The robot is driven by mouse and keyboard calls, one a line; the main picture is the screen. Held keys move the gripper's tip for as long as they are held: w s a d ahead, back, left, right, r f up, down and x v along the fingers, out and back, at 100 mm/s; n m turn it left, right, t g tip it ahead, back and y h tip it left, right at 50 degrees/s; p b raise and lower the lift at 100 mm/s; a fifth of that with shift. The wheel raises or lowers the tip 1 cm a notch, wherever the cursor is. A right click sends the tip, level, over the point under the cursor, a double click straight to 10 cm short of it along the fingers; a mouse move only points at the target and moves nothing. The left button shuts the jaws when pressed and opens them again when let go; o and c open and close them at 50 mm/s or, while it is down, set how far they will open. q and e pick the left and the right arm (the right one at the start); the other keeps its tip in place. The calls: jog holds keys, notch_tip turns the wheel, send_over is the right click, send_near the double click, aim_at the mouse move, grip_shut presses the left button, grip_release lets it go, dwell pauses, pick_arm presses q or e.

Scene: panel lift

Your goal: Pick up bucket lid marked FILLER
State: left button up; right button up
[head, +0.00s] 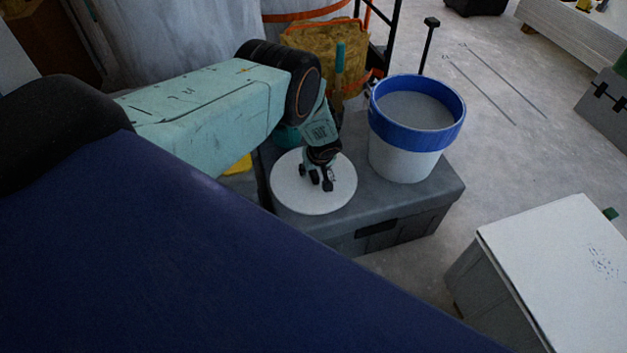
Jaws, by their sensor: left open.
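The bucket lid (300,199) is a round white disc lying flat on top of a grey case. No FILLER marking can be read on it from here. My left gripper (321,184) is over the lid with its fingers pointing down and apart. The fingers hide part of the lid's middle, and I cannot tell whether they touch it. A white bucket (403,160) with a wide blue rim stands open on the same case, right of the lid, with pale grey contents. My right gripper is not in view.
The grey case (428,201) bears the lid and bucket. A white-topped box (560,270) stands at the lower right. Thin rods (505,80) lie on the floor at the upper right. A yellowish bundle (328,50) stands behind the case. Bare floor shows right of the bucket.

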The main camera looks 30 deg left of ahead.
pick_arm(q)
grip_shut()
dwell(0.4)
jog(key=shift+r, duration=0.1)
